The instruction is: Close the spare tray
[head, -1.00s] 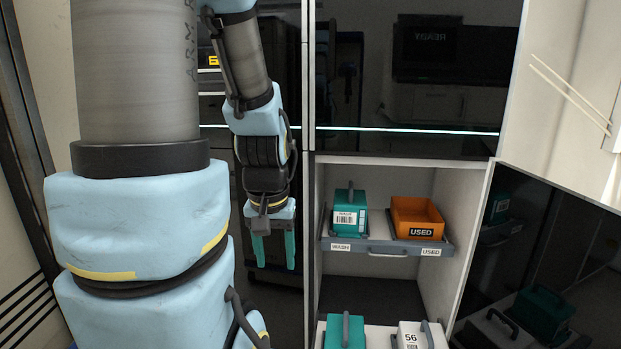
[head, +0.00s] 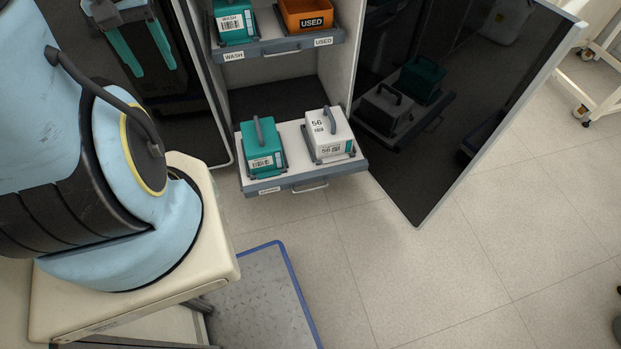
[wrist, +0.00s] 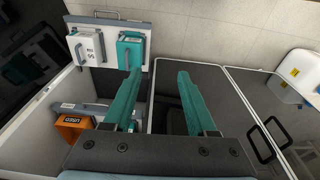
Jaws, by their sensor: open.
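The lower tray (head: 293,148) stands pulled out of the cabinet, with a grey front edge, a small handle (head: 311,187) and a label too small to read. It carries a teal box (head: 262,150) and a white box marked 56 (head: 327,135). In the wrist view the tray (wrist: 110,21) is at the upper left, with the white box (wrist: 90,48) and teal box (wrist: 130,50) on it. My gripper (head: 154,70) has teal fingers, open and empty, left of the cabinet opening and apart from the tray. It also shows in the wrist view (wrist: 158,77).
Above is a shelf tray (head: 268,47) labelled WASH and USED, holding a teal box (head: 233,22) and an orange bin (head: 304,14). A dark glass door (head: 440,120) stands open at right. The floor (head: 400,270) in front is clear. A blue-edged platform (head: 255,300) lies below.

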